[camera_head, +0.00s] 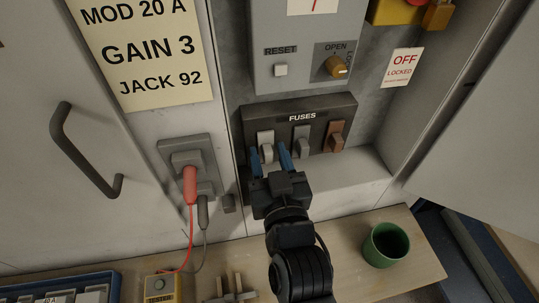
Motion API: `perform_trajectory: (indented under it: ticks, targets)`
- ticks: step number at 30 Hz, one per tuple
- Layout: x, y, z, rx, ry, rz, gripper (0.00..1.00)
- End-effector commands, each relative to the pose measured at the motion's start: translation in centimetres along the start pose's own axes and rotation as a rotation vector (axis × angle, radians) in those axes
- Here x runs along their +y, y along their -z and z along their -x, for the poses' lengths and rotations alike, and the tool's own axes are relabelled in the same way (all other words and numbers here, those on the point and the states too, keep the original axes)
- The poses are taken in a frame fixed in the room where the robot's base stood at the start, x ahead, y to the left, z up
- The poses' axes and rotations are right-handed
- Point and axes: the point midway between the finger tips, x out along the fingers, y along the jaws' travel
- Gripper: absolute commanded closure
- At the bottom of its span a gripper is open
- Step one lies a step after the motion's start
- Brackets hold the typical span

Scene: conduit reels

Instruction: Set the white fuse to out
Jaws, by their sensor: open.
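The dark fuse block labelled FUSES (301,117) is set in an open grey cabinet. It carries three fuses in a row: the white fuse (266,146) at the left, a grey fuse (302,140) in the middle and a brown fuse (335,137) at the right. My gripper (270,155) reaches up from below with its blue fingers open, one to each side of the white fuse's lower part. I cannot tell whether the fingers touch it. The fingers and the gripper body hide part of the block's lower left.
Left of the block, a red plug (190,182) sits in a grey socket plate, its cable running to a yellow tester (160,287). A green cup (386,245) stands on the bench at the right.

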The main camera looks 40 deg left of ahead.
Motion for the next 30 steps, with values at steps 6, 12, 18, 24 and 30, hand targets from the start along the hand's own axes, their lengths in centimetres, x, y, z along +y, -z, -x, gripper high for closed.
perform_trajectory:
  ticks: [6, 12, 18, 24, 30]
  targets:
    - [0.01, 0.00, 0.03, 0.000, 0.000, 0.000, 0.63]
    - [0.02, 0.01, 0.03, 0.000, 0.000, 0.000, 0.82]
    - [0.02, 0.02, 0.03, 0.000, 0.000, 0.000, 1.00]
    - [0.02, 0.03, 0.02, 0.001, 0.000, 0.000, 1.00]
    - [0.03, 0.05, 0.02, 0.001, 0.000, 0.000, 1.00]
